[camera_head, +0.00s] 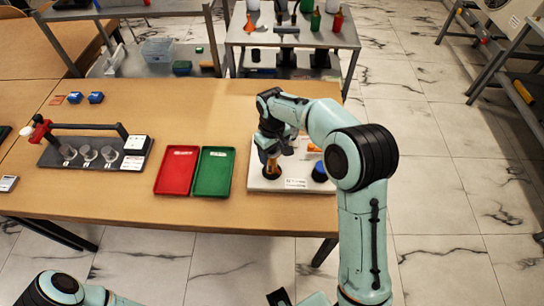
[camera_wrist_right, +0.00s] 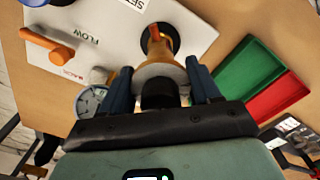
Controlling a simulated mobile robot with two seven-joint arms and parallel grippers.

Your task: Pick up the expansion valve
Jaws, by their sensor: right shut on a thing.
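The expansion valve, a tan, brass-like body with a black cap, shows in the right wrist view (camera_wrist_right: 160,72) and as a small orange-tan piece in the head view (camera_head: 272,163). My right gripper (camera_head: 270,150) is shut on it, with its blue fingers on both sides of the body in the wrist view (camera_wrist_right: 162,88). The valve's lower end is over a dark round spot on the white board (camera_head: 262,183). I cannot tell whether it touches the board. My left gripper does not show clearly; only part of my left arm is at the lower left.
The board also bears an orange handle (camera_wrist_right: 50,45), a dial gauge (camera_wrist_right: 90,100) and a blue round part (camera_head: 319,172). Red (camera_head: 176,170) and green (camera_head: 213,172) trays lie to the left. Bare table lies between.

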